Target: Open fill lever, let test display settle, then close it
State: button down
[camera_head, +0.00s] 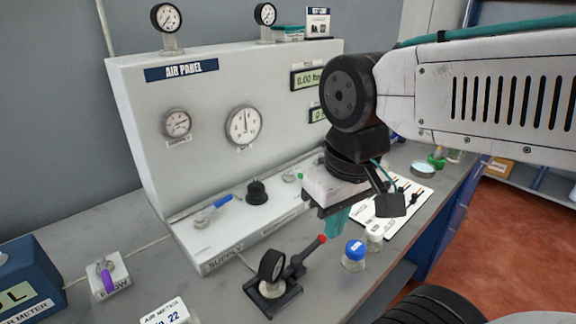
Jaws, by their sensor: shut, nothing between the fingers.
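The white air panel (205,110) stands on the bench. A blue-handled lever (213,206) is at the left of its front ledge, and another small valve (292,175) is near the ledge's right end. I cannot read which one is marked fill. The upper display (305,78) reads 0.00 bar; the lower display (318,115) is partly hidden by my arm, so its reading and label are unclear. My gripper (337,223) points down with its teal fingers shut and empty, in front of the panel's right part, apart from both levers.
A small gauge on a black base with a red-tipped handle (299,254) stands in front of the panel. Blue-capped (354,252) and white-capped (374,234) jars stand right of it. A card (402,203) lies behind my gripper. A purple-handled valve block (109,276) is at left.

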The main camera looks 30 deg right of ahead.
aim_at(300, 175)
jog(key=shift+w, duration=0.2)
jog(key=w+d+n+h, duration=0.1)
jog(key=w+d+n, duration=0.1)
jog(key=w+n, duration=0.8)
jog(key=w+d+r+n+h, duration=0.1)
jog(key=w+d+n+h, duration=0.1)
jog(key=w+n, duration=0.8)
jog(key=w, duration=0.4)
jog(key=shift+w+g, duration=0.15)
jog(key=shift+g, duration=0.15)
jog(key=x, duration=1)
jog(key=shift+d+f, duration=0.1)
jog(key=shift+d, duration=0.1)
jog(key=d, duration=0.2)
jog(key=shift+w+d+f, duration=0.1)
jog(key=shift+w+d, duration=0.1)
jog(key=shift+d, duration=0.15)
jog(key=shift+w+d+f, duration=0.1)
jog(key=shift+w+d, duration=0.05)
jog(key=shift+d, duration=0.4)
